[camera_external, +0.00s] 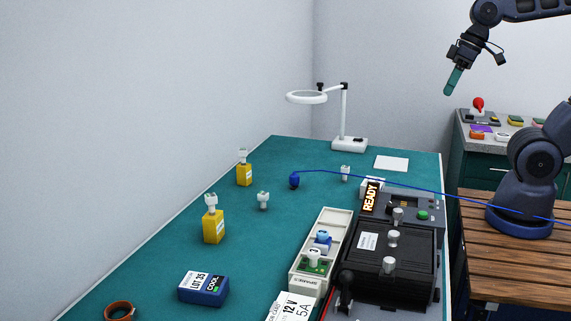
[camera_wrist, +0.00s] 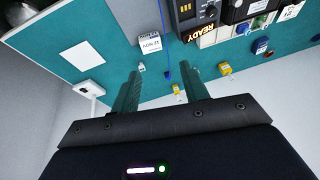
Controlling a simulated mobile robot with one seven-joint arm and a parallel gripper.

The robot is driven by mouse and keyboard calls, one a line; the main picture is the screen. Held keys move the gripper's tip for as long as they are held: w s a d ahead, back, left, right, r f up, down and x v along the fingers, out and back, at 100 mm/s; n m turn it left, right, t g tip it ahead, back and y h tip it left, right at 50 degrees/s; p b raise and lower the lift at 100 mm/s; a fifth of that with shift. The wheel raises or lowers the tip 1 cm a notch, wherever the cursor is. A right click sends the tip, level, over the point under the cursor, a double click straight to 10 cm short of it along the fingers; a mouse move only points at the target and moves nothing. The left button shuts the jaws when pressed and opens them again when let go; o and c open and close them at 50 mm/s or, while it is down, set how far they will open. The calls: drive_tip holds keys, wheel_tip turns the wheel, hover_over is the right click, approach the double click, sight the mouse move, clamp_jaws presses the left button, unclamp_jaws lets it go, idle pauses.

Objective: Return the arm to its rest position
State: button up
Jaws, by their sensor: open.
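My gripper (camera_external: 453,82) is raised high at the upper right of the external view, over the far side of the scene and clear of the table. Its teal fingers point down and slightly left. In the wrist view my gripper (camera_wrist: 165,95) shows two teal fingers spread apart with nothing between them. My arm folds from its base on the wooden slatted stand (camera_external: 510,262) up past the right edge, where part of it is out of frame.
The teal bench (camera_external: 150,270) holds yellow bottles (camera_external: 213,226), a black unit (camera_external: 395,262) with a READY sign (camera_external: 371,197), a pale rack (camera_external: 331,230), a blue box (camera_external: 203,288) and a ring lamp (camera_external: 345,115). A blue cable (camera_external: 400,184) crosses toward my base. Air around my gripper is free.

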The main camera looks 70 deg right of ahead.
drive_tip(key=shift+s+d+r+n+h, duration=0.1)
drive_tip(key=shift+s+d+n+h, duration=0.4)
drive_tip(key=shift+s+d, duration=0.45)
